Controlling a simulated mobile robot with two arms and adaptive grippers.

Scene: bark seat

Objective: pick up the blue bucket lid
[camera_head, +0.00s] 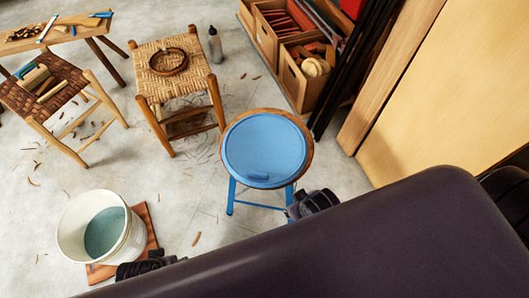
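The blue bucket lid (263,146) is a flat round disc with a small tab at its front edge. It lies flat on a round wooden stool with blue legs (305,126), at the centre of the head view. A dark gripper part, apparently my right gripper (313,203), shows just below and right of the stool. Another, apparently my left gripper (146,265), shows low beside the bucket. Both are mostly hidden behind my dark body, and their fingers cannot be made out. Neither visibly holds the lid.
A white bucket (73,232) with teal contents stands on a reddish-brown board (150,230) at lower left. A woven stool (150,88) bears a dark coil (168,62). Another woven stool (70,98) bears tools. A grey bottle (215,45) and wooden crates (292,82) stand behind.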

